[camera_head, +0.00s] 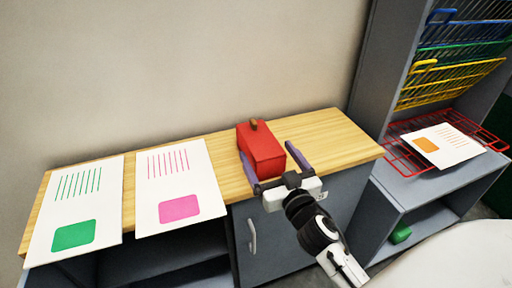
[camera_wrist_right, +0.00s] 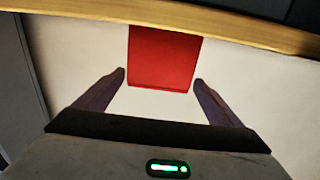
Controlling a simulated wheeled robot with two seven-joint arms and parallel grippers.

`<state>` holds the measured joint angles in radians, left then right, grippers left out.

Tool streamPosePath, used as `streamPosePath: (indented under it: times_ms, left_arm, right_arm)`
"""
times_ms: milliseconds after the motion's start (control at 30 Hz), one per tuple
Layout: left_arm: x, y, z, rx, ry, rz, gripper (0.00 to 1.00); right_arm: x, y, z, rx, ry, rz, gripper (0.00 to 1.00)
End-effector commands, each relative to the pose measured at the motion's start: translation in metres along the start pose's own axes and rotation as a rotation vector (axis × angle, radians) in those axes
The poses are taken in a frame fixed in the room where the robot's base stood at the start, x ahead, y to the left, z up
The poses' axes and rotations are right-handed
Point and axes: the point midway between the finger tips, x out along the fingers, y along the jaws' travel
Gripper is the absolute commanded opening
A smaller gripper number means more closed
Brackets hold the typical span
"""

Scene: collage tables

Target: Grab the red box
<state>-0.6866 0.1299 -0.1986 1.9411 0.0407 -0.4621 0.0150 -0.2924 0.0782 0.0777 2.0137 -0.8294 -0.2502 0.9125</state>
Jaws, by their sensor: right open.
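The red box (camera_head: 261,150) stands on the wooden top of the low cabinet, near its middle, with a small brown handle (camera_head: 254,125) on top. My right gripper (camera_head: 267,155) is open, with one purple finger on each side of the box's near end in the head view. In the right wrist view the red box (camera_wrist_right: 163,58) shows between and beyond the two open fingertips (camera_wrist_right: 161,76). Whether the fingers touch the box cannot be told. My left gripper is not in view.
A sheet with green marks (camera_head: 78,205) and a sheet with pink marks (camera_head: 180,185) lie left on the wooden top (camera_head: 330,140). At right, a shelf holds coloured wire racks (camera_head: 455,60) and an orange-marked sheet (camera_head: 455,150) on a red rack. A green object (camera_head: 401,233) sits below.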

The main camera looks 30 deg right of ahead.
Motion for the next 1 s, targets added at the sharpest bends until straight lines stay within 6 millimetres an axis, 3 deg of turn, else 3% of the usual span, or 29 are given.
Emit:
streamPosePath:
  times_ms: [567,867,1000]
  left_arm:
    - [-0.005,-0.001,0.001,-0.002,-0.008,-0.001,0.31]
    - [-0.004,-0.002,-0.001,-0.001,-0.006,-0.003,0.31]
    - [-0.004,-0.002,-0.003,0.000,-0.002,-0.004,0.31]
  right_arm:
    - [0.068,0.002,0.003,-0.002,-0.002,-0.001,0.89]
    - [0.072,0.003,0.004,-0.001,-0.003,0.000,0.89]
    - [0.072,0.003,0.004,-0.001,-0.003,-0.001,0.67]
